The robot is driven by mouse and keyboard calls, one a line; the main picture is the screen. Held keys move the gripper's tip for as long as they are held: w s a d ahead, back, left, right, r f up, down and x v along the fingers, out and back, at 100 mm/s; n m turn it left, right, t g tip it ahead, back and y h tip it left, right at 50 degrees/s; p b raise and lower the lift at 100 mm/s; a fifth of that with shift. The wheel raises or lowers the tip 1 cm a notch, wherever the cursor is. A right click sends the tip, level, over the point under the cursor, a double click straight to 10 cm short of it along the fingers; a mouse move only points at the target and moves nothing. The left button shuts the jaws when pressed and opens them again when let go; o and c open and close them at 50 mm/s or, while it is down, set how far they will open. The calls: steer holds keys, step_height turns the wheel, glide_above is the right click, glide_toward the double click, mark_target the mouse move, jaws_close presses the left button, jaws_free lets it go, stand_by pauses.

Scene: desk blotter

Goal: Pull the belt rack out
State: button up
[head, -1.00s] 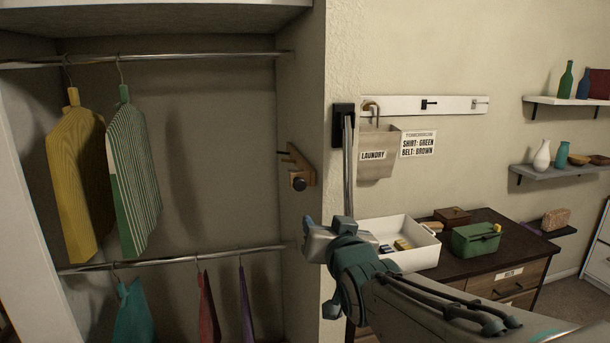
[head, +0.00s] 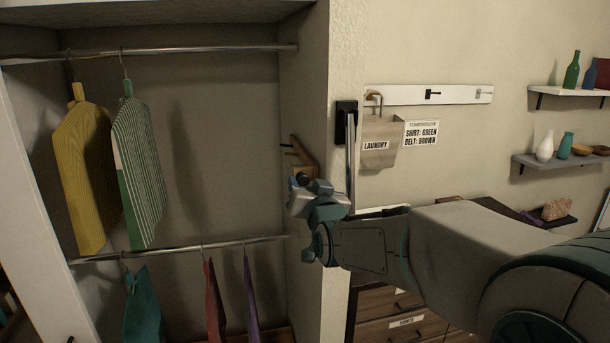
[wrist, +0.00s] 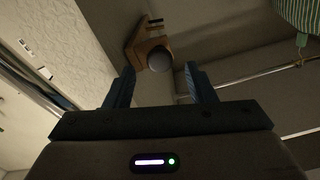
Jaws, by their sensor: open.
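The belt rack (head: 304,157) is a wooden piece with dark pegs and a round knob, mounted on the closet's right inner wall. In the wrist view the rack (wrist: 139,45) and its grey, ball-like knob (wrist: 160,59) lie just ahead of the fingers. My gripper (wrist: 160,82) is open and empty, with its two dark fingers apart on either side of the line to the knob. I cannot tell whether the knob is between the fingertips. In the head view my gripper (head: 305,186) is just below the rack and covers its lower part.
A yellow shirt (head: 82,175) and a green striped shirt (head: 140,170) hang from the upper rod (head: 190,49). Teal, red and purple garments hang from the lower rod (head: 170,250). A laundry bag (head: 381,140) and a sign (head: 421,133) are on the wall to the right.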

mark_target(304, 180)
steer(key=shift+p+x, duration=0.55)
steer(key=shift+x, duration=1.5)
steer(key=shift+c, duration=0.3)
